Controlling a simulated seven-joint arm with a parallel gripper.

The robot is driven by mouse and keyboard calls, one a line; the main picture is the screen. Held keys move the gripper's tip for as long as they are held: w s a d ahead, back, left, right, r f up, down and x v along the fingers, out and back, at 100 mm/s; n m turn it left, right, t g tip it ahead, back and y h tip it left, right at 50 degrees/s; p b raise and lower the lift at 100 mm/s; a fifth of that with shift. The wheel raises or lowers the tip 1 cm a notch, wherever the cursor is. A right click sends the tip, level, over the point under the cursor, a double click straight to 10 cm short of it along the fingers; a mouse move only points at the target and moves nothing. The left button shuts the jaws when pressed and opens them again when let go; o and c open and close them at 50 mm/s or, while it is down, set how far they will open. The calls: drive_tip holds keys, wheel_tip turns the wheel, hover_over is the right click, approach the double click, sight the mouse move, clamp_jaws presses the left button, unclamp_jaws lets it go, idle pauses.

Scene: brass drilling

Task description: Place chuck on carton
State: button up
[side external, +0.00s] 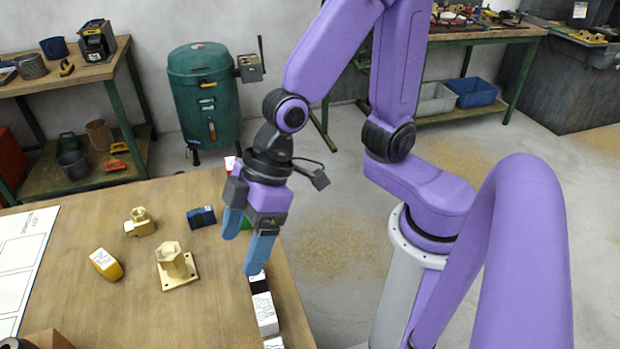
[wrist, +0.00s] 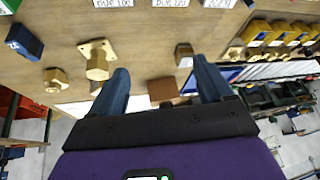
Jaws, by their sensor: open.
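My gripper (side external: 242,248) has its two blue fingers apart above the bench's right part, with nothing between them; it also shows in the wrist view (wrist: 161,66). A brown box, probably the carton (side external: 52,340), is cut off at the bottom left of the side view. A plain brown block in the wrist view (wrist: 162,90) looks like the same box, seen between the fingers. No part is clearly the chuck. A dark rounded object (side external: 16,343) is cut off at the bottom left corner.
A brass hex piece on a square flange (side external: 172,262), a brass hex fitting (side external: 140,222), a yellow block (side external: 105,264) and a blue block (side external: 201,217) stand on the bench. Labelled white boxes (side external: 265,315) line its right edge. A white sheet (side external: 22,255) lies left.

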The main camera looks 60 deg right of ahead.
drive_tip(key=s+d+h, duration=0.2)
drive_tip(key=s+d, duration=0.2)
drive_tip(key=d, duration=0.5)
drive_tip(key=s+d+r+g+h, duration=0.1)
drive_tip(key=s+d, duration=0.3)
drive_tip(key=d, duration=0.4)
drive_tip(key=shift+s+d+n+g+h, duration=0.3)
drive_tip(key=shift+d+h, duration=0.1)
drive_tip(key=shift+h, duration=0.5)
